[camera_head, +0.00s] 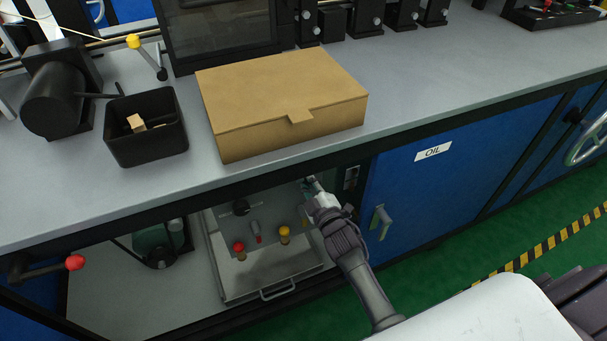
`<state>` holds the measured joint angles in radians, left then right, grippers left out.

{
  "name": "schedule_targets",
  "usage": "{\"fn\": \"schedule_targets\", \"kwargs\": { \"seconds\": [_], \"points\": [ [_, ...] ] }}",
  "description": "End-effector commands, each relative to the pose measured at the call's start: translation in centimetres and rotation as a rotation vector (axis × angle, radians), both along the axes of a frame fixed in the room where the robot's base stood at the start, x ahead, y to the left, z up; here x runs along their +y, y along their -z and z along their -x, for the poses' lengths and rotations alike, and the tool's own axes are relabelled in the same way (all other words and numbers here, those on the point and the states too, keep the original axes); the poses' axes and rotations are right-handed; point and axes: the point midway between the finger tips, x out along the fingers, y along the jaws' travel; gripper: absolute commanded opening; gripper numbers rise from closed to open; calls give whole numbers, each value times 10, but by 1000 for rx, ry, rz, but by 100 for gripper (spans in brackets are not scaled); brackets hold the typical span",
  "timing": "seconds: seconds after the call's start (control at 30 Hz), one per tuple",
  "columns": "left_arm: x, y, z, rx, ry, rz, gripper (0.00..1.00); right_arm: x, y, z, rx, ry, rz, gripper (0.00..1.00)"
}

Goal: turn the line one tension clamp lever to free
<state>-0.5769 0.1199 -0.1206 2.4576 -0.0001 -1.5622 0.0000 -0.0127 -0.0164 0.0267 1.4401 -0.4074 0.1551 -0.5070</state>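Several levers are in view, and I cannot tell which is the line one tension clamp lever. A yellow-knobbed lever (146,55) stands tilted on the bench at the upper left. A red-knobbed lever (50,267) sticks out at the lower left. In the open bay under the bench, a grey panel (265,225) carries a red knob (239,247), a yellow knob (285,231) and a black knob (240,207). My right gripper (311,185) reaches in from the lower right to the panel's upper right edge. Its fingertips are too small and dark to read. My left gripper is out of view.
A closed cardboard box (283,95) and a black bin (146,126) with a small block stand on the bench (440,95). A blue OIL door (450,180) with a handle is right of my arm. The bench's front edge overhangs the bay.

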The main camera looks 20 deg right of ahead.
Motion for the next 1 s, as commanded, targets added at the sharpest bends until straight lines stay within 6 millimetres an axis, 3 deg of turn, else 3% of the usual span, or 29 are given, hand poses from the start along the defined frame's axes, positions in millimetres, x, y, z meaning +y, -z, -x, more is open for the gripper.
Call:
{"fn": "schedule_targets", "kwargs": {
  "seconds": [0.33, 0.7, 1.0],
  "points": [
    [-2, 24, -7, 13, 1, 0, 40, -4, -7, 0, -10, 0, 324, 0],
    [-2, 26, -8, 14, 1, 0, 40, -6, -13, 0, -19, 0, 584, 0],
    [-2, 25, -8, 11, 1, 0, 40, -6, -16, 0, -22, -2, 678, 0]
  ]
}}
